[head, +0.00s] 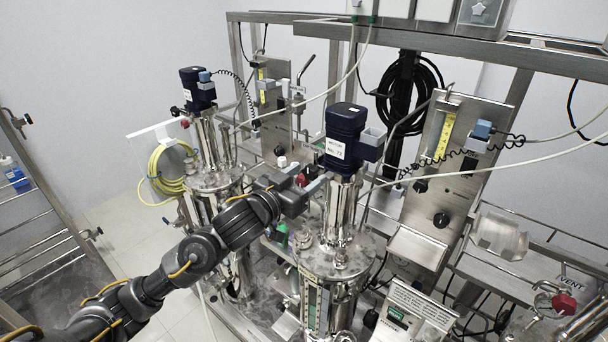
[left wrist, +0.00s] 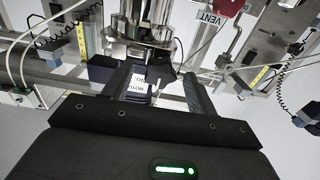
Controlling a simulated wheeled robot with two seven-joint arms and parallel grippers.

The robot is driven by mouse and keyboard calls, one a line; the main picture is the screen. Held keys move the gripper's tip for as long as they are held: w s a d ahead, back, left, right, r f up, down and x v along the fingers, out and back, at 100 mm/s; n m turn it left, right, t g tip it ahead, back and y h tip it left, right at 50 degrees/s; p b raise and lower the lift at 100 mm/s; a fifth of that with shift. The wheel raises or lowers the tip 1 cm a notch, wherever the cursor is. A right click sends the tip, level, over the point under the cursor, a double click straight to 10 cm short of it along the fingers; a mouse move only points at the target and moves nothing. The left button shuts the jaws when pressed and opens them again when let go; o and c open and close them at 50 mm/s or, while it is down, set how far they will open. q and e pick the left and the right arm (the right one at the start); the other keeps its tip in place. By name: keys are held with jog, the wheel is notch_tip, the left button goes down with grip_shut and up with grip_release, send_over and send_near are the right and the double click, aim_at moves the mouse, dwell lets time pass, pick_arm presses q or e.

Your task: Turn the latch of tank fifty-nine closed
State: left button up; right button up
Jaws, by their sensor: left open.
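Two steel tanks with blue motors stand on the skid: the nearer tank (head: 335,258), whose motor (head: 345,135) carries a label that seems to read No. 72, and the farther tank (head: 213,180). I cannot read fifty-nine on either. A small red knob (head: 301,180) shows at the near tank's neck, beside my left gripper (head: 309,179). The gripper is open, its fingers pointing toward that neck. In the left wrist view, the labelled motor (left wrist: 137,86) shows between the open fingers (left wrist: 155,88). No latch is clearly identifiable. My right gripper is not in view.
A red VENT handle (head: 564,304) sits at the lower right; a red handle also shows in the left wrist view (left wrist: 229,7). Steel frame bars, an instrument panel (head: 445,160) and hanging hoses crowd the space around the tanks. Open floor (head: 105,215) lies left of the skid.

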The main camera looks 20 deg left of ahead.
pick_arm(q)
jog(key=c, duration=1)
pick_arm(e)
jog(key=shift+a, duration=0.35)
pick_arm(q)
jog(key=shift+m, duration=0.3)
jog(key=m+b, duration=0.1)
jog(key=m, duration=0.2)
jog(key=shift+f+m, duration=0.1)
jog(key=shift+m, duration=0.3)
jog(key=m+b, duration=0.1)
jog(key=m, duration=0.2)
jog(key=shift+m, duration=0.3)
jog(key=m+b, duration=0.3)
jog(key=m, duration=0.2)
jog(key=m+b, duration=0.2)
jog(key=m, duration=0.2)
jog(key=shift+m+b, duration=0.3)
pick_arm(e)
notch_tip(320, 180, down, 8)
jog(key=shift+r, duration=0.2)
pick_arm(q)
jog(key=shift+m, duration=0.3)
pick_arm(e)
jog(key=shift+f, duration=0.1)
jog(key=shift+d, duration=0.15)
